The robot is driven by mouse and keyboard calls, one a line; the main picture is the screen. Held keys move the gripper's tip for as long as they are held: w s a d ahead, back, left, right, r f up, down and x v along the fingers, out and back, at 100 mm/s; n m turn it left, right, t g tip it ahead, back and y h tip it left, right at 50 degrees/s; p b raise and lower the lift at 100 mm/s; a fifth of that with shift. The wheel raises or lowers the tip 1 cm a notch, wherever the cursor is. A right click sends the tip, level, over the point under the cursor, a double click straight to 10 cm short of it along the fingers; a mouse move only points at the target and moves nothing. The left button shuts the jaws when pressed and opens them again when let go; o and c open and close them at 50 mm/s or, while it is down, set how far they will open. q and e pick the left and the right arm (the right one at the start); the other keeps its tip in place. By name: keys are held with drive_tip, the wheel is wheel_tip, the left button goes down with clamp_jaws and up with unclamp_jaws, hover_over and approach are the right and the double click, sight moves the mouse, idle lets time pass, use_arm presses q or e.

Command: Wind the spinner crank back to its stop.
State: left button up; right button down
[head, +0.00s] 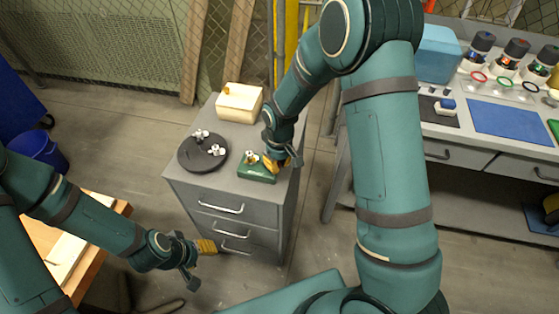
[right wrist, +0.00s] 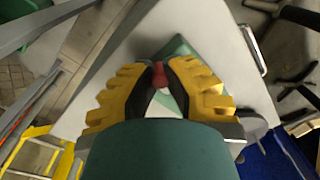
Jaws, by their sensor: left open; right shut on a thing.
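The green spinner base (head: 257,171) sits on the right front part of the grey cabinet top. My right gripper (head: 283,163) is at its right side and partly covers it. In the right wrist view my right gripper (right wrist: 160,78) is shut on a red crank knob (right wrist: 158,75), held between the fingertips. The green base (right wrist: 181,47) shows just beyond the fingers; the crank arm is mostly hidden. A dark round disc (head: 190,160) with small white pieces on it lies left of the base. My left gripper (head: 198,263) is open and empty, low in front of the drawers.
A cream box (head: 239,103) with an orange knob stands at the back of the grey cabinet (head: 185,190). A workbench with a blue mat (head: 510,121) and several jars is at right. A blue bin (head: 40,148) and a wooden table (head: 110,202) are at left.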

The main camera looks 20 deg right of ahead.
sight(267, 173)
drive_tip(key=m, duration=0.2)
drive_tip(key=a+m, duration=0.1)
drive_tip(key=shift+s+m+p, duration=0.25)
drive_tip(key=shift+m+p, duration=0.05)
drive_tip(key=shift+m, duration=0.1)
drive_tip(key=m, duration=0.2)
drive_tip(key=shift+a+m+p, duration=0.35)
drive_tip(key=shift+m+p, duration=0.05)
drive_tip(key=m, duration=0.2)
drive_tip(key=a+m+p, duration=0.1)
drive_tip(key=m, duration=0.1)
drive_tip(key=shift+p, duration=0.3)
drive_tip(key=shift+w+a+m+p, duration=0.15)
drive_tip(key=shift+m+p, duration=0.1)
drive_tip(key=shift+m, duration=0.3)
drive_tip(key=shift+w+a+m+p, duration=0.1)
drive_tip(key=shift+a+m+p, duration=0.1)
drive_tip(key=shift+m, duration=0.35)
drive_tip(key=c, duration=0.9)
unclamp_jaws()
drive_tip(key=shift+c, duration=0.2)
